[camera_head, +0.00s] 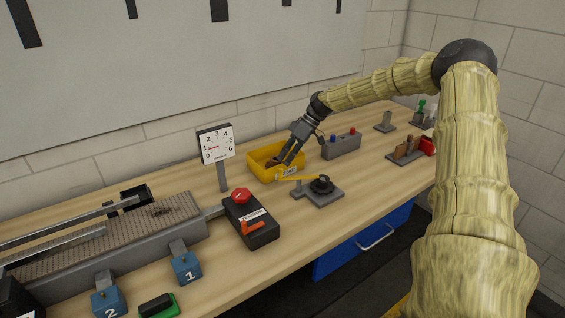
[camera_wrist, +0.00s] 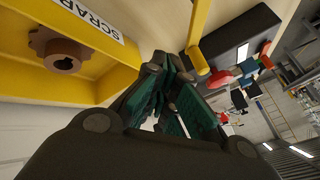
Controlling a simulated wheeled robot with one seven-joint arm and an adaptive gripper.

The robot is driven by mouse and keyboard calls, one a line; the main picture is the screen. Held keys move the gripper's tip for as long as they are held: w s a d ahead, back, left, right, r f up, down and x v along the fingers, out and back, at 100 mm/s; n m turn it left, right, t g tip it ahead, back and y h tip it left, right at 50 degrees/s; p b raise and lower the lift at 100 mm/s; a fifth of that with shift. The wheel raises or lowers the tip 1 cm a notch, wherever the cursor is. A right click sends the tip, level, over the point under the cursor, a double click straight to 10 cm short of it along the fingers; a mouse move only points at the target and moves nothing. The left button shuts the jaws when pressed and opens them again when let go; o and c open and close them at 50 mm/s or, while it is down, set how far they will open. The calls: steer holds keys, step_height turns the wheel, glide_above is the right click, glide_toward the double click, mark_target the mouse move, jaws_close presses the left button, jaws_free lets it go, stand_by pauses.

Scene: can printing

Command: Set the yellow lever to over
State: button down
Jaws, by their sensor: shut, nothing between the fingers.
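The yellow lever (camera_head: 298,178) is a flat bar running left from a black round hub (camera_head: 322,184) on a grey base plate (camera_head: 325,197). My gripper (camera_head: 287,161) is shut and empty, pointing down to the left, just above and behind the lever's free end in the head view. In the wrist view the dark green fingers (camera_wrist: 160,62) meet, and a yellow rod (camera_wrist: 198,58), which looks like the lever, lies just beyond them to the right. I cannot tell whether they touch. No marking of the lever's positions is readable.
A yellow scrap bin (camera_head: 259,174) with a brown toothed part (camera_wrist: 64,52) inside stands behind the lever. A black box with a red button (camera_head: 241,195) and an orange switch is to the left. A grey box with buttons (camera_head: 341,147) stands behind right. A dial gauge (camera_head: 216,144) is back left.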

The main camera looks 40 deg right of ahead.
steer(key=w+b+v, duration=0.1)
steer(key=b+v, duration=0.1)
steer(key=v, duration=0.8)
steer(key=shift+d+b, duration=0.3)
steer(key=shift+b, duration=0.05)
